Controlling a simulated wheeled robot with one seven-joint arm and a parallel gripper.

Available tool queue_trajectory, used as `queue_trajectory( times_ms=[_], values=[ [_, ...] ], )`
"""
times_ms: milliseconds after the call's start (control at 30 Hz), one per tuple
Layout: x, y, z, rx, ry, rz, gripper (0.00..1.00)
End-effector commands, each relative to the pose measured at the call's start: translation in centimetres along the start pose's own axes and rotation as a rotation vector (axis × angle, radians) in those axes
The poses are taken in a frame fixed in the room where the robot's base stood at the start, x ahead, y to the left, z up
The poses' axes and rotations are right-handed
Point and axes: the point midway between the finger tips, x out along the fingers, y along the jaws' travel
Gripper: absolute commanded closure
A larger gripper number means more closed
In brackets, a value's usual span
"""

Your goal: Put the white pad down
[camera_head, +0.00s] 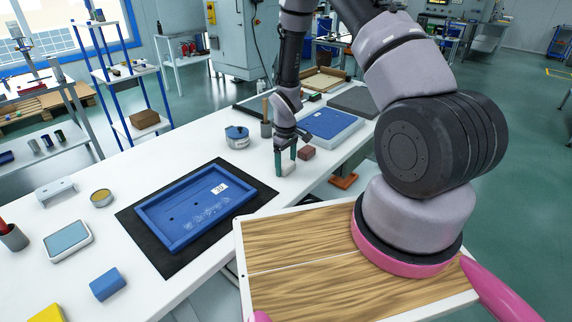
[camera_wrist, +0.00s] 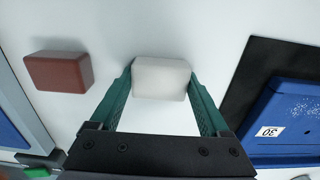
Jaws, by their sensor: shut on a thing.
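The white pad (camera_wrist: 161,78) is a small pale block between the two green fingers of my gripper (camera_wrist: 160,95) in the wrist view. Both fingers touch its sides, so the gripper is shut on it. In the head view my gripper (camera_head: 285,163) points down over the white table, with the white pad (camera_head: 287,169) low between the fingertips. The pad is at or very near the table surface; I cannot tell whether it touches.
A dark red block (camera_head: 306,153) lies close by; it also shows in the wrist view (camera_wrist: 59,71). A blue panel tray (camera_head: 191,213) on a black mat (camera_head: 139,222) lies to the left. A blue-topped panel (camera_head: 331,122) and a tin (camera_head: 237,137) are farther back. White tabletop (camera_head: 250,167) is bare around the pad.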

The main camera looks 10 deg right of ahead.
Motion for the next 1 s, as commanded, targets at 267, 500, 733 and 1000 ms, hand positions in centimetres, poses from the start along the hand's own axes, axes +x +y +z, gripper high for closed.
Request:
queue_trajectory(
  times_ms=[267, 500, 733, 1000],
  values=[
    [0.7, -0.3, 0.2, -0.001, -0.006, -0.004, 0.0],
    [0.4, -0.4, 0.2, -0.002, -0.005, -0.005, 0.0],
    [-3.3, -0.2, 0.1, -0.003, -0.001, -0.002, 0.0],
    [-9.3, -0.1, 0.0, -0.001, 0.0, -0.001, 0.0]
  ],
)
